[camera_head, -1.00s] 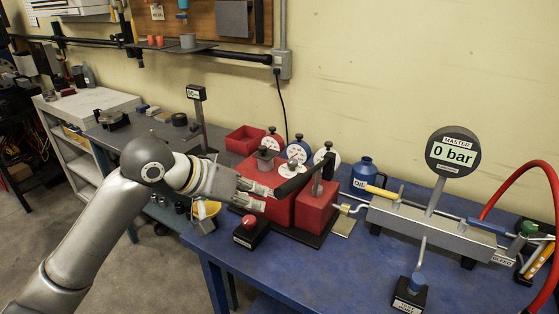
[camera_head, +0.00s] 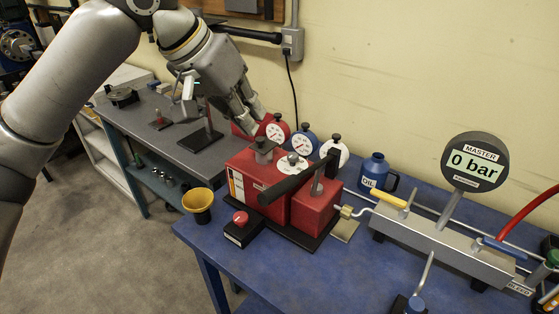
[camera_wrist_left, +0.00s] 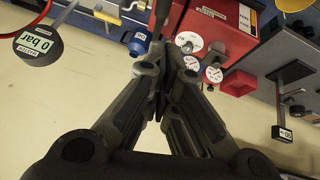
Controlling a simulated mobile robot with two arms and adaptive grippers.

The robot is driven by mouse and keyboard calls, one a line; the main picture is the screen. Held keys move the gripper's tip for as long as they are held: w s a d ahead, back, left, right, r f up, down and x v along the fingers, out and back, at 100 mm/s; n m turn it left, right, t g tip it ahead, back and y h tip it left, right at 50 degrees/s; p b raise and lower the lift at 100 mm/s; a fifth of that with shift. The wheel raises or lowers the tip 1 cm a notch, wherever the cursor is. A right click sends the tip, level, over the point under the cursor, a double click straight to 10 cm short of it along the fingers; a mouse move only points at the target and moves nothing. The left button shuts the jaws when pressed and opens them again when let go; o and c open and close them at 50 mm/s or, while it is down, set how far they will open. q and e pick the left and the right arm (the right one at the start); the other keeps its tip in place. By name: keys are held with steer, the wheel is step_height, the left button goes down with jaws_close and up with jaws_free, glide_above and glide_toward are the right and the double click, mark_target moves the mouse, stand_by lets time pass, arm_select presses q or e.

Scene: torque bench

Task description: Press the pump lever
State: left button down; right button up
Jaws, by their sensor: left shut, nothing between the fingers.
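The pump is a red block (camera_head: 243,179) on a dark base on the blue bench. Its black lever (camera_head: 299,180) slants up to the right over the block, held by a post. My left gripper (camera_head: 254,119) is shut and empty, above and behind the pump, apart from the lever. In the left wrist view its closed fingers (camera_wrist_left: 167,72) point toward the pump and the round dials. The master gauge (camera_head: 475,161) reads 0 bar; it also shows in the left wrist view (camera_wrist_left: 38,45). My right gripper is not in view.
A blue oil can (camera_head: 374,173) stands behind the pump. A small box with a red knob (camera_head: 241,218) and a yellow funnel (camera_head: 198,203) are at its left front. A grey manifold (camera_head: 440,240) with valve handles lies to the right. The blue bench front (camera_head: 330,275) is clear.

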arm_select(q)
steer(key=p, duration=0.4)
glide_above(286, 179)
steer(key=s+a, duration=0.1)
steer(key=a, duration=0.1)
step_height(286, 179, down, 11)
steer(key=shift+s+f, duration=0.1)
steer(key=shift+s+a+f, duration=0.1)
steer(key=shift+s+f, duration=0.15)
steer(key=shift+f, duration=0.3)
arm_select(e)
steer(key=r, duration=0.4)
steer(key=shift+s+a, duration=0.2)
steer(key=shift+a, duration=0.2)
arm_select(q)
steer(key=shift+f, duration=0.1)
